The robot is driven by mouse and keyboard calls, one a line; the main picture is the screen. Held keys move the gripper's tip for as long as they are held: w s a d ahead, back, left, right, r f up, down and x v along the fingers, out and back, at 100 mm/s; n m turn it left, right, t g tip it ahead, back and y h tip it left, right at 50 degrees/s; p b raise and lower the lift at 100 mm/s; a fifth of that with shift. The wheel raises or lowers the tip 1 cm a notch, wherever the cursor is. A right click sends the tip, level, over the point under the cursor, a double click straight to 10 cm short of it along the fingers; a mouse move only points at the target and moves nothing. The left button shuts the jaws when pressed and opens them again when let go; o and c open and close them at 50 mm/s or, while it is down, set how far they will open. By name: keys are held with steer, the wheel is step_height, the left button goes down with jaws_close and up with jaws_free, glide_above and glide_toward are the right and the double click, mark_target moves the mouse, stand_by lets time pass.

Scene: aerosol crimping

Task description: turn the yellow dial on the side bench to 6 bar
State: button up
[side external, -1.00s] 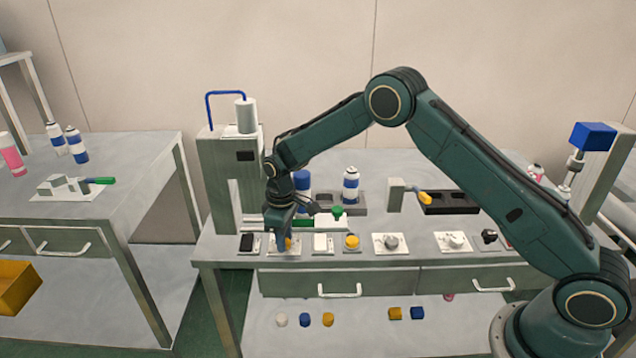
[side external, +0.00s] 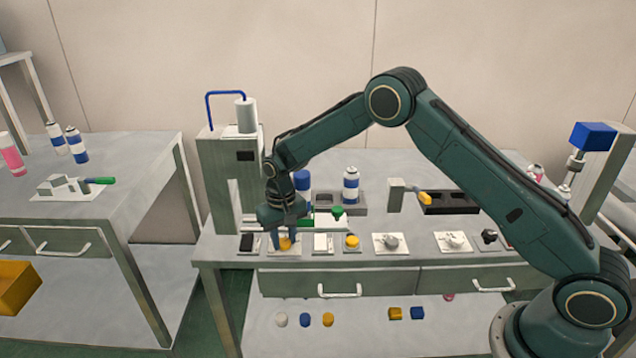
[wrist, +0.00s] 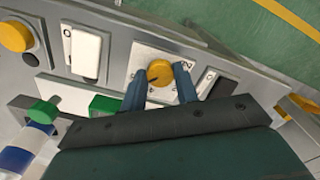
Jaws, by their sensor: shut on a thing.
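The yellow dial (side external: 286,243) sits on a white square plate near the front edge of the bench. In the wrist view the dial (wrist: 160,73) shows a dark pointer line and the plate carries printed marks, too small to read fully. My gripper (side external: 286,240) points down over the dial. In the wrist view its two blue fingers (wrist: 160,82) are on either side of the dial, shut on it. I cannot tell which pressure the pointer marks.
A black switch (side external: 249,243) is left of the dial and a white rocker switch (side external: 322,243) right of it. Beyond that is a yellow button (side external: 352,241). A green-handled part (side external: 338,212) and a blue-and-white can (side external: 351,184) stand behind.

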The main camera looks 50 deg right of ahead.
mark_target(284, 242)
steer(key=shift+r+m, duration=0.1)
steer(key=shift+m, duration=0.4)
steer(key=o, duration=1)
step_height(284, 242, up, 14)
steer(key=shift+f, duration=0.1)
stand_by(0.5)
